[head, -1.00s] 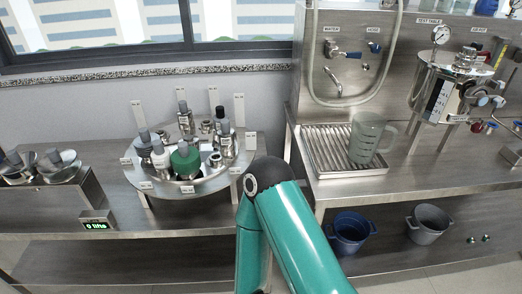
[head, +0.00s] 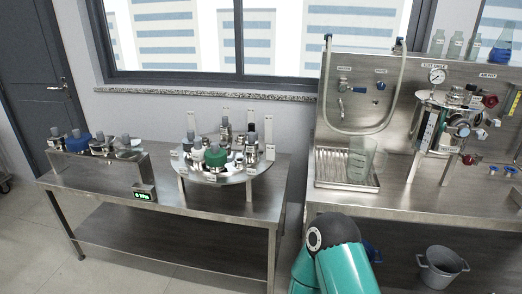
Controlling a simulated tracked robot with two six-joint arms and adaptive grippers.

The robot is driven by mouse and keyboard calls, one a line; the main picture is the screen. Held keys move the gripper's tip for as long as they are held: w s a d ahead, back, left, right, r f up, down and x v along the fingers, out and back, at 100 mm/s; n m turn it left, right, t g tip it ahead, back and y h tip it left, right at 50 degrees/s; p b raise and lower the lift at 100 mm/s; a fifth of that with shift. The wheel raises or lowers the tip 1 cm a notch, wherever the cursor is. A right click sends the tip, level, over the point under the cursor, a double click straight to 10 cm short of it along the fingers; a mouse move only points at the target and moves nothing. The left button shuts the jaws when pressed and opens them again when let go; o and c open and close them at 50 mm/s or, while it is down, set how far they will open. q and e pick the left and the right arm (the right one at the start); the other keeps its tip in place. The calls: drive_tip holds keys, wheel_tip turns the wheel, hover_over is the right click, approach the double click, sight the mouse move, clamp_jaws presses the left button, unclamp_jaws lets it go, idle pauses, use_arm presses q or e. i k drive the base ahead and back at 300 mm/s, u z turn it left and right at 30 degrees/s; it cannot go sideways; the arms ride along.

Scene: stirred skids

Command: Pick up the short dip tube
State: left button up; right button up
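I cannot make out a short dip tube for certain in the head view. A round metal stand (head: 243,178) on the left bench carries several small fittings, a green-capped piece (head: 215,157) and upright pale tags. A metal box (head: 70,165) at the bench's left end holds several more grey and blue-topped fittings. They are too small to tell apart. A teal link of my own arm shows at the bottom right of centre. Neither gripper is in view.
The left steel bench (head: 185,203) has free room between the box and the stand. A digital display (head: 144,194) sits there. The right bench carries a drip tray (head: 330,181) with a clear jug (head: 360,158) and a metal vessel (head: 432,130). A grey bucket (head: 441,268) stands below.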

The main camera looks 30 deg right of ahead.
sight(251, 145)
drive_tip(key=z, duration=0.3)
drive_tip(key=i, duration=0.95)
drive_tip(key=z, duration=0.05)
